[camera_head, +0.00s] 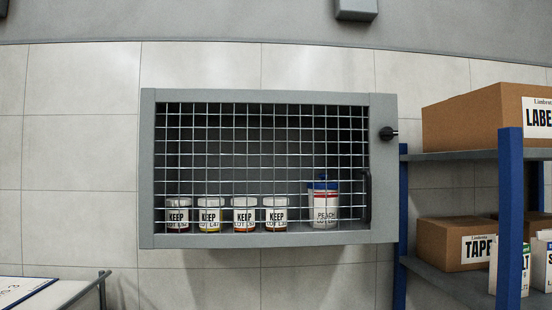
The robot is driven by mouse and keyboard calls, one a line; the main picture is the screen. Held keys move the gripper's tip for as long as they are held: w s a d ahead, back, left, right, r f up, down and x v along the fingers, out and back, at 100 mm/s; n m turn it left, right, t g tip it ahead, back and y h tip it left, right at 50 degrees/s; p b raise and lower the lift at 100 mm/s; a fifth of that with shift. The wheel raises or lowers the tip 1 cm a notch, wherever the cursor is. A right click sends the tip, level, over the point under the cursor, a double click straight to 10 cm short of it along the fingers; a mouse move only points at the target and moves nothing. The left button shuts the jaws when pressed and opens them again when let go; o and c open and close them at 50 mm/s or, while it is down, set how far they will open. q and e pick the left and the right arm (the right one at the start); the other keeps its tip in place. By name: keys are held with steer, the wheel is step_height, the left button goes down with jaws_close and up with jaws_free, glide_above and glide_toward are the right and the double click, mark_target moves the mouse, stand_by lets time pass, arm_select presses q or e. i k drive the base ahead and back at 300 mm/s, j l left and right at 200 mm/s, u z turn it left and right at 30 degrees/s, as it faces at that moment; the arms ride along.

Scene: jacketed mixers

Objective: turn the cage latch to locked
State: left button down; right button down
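A grey wall cage (268,96) with a wire mesh front hangs on the tiled wall in the middle of the view. Its mesh door looks shut. The black cage latch (388,133) is a small knob on the right frame, near the top, with its short bar lying roughly level. A black upright handle (367,197) sits below it at the door's right side. Neither of my grippers shows in this view.
Several small jars (244,215) marked KEEP and one larger white, blue-topped container (326,203) stand inside the cage. A blue-posted shelf (509,215) with cardboard boxes (462,243) stands close on the right. A pale surface with a rail (80,292) is at lower left.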

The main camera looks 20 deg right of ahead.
mark_target(386, 133)
steer(key=l, duration=0.65)
steer(key=k+l+u, duration=0.1)
steer(key=l, duration=0.6)
